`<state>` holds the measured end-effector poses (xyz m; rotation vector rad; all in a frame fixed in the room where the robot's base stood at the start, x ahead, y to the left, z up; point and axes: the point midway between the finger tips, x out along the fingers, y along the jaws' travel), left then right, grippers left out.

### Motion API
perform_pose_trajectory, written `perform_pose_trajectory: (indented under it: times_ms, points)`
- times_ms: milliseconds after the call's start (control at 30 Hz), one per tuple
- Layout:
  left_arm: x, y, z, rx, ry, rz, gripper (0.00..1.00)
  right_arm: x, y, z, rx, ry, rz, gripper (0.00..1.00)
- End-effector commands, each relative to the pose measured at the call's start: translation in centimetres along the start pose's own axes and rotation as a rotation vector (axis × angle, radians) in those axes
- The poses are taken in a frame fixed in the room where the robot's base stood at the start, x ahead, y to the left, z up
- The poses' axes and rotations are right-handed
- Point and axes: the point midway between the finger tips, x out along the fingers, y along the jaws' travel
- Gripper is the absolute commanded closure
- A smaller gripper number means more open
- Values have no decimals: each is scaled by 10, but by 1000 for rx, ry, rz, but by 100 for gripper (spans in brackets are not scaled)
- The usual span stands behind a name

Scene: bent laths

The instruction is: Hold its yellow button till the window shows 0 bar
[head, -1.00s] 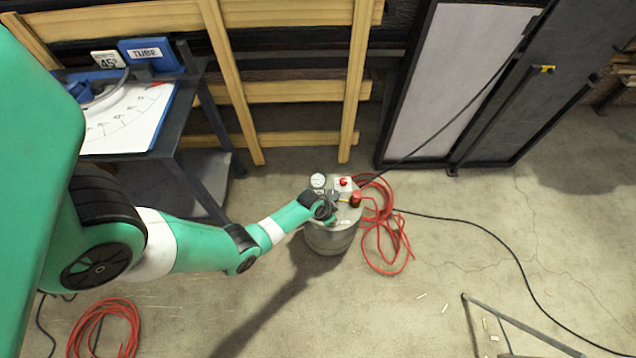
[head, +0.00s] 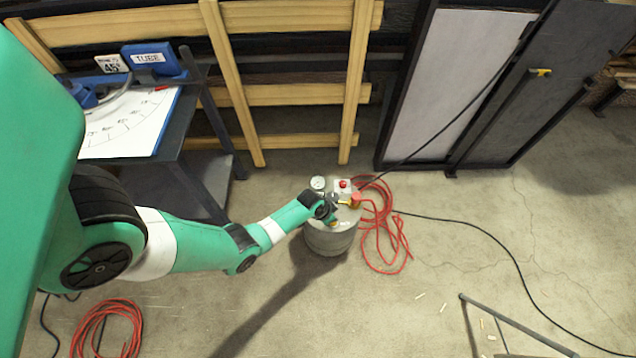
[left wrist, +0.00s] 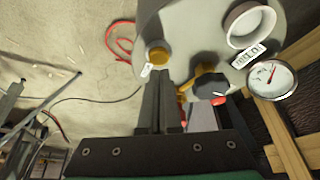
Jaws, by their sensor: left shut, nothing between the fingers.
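The grey round pot (head: 330,238) stands on the floor at the middle of the head view. In the left wrist view its yellow button (left wrist: 157,54) sits on the pale lid. My left gripper (left wrist: 159,80) is shut and empty, its fingertips just short of or at the button; I cannot tell whether they touch. In the head view the gripper (head: 326,211) hides the button. The small white window (left wrist: 249,55) shows slanted digits that look like 1.0, but I cannot read them surely. My right gripper is out of view.
A round dial gauge (left wrist: 272,79) and a black-and-yellow valve knob (left wrist: 207,83) are beside the window. A red hose (head: 385,248) lies coiled right of the pot. A bench (head: 176,150) stands left, wooden slats (head: 230,90) behind.

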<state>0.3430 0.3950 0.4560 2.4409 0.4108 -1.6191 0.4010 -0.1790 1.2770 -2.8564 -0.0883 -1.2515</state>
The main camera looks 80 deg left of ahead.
Motion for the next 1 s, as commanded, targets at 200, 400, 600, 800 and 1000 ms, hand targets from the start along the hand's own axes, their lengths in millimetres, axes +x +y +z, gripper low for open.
perform_pose_trajectory:
  times_ms: [200,400,600,800,1000]
  points:
    - [-24,0,-10,0,0,0,100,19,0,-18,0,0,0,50]
    - [-41,0,-18,0,0,0,100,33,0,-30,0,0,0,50]
    - [-47,0,-20,0,0,0,100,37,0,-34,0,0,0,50]
    - [-46,0,-19,0,0,0,100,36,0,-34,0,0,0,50]
    - [-46,0,-20,0,0,0,100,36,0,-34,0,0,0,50]
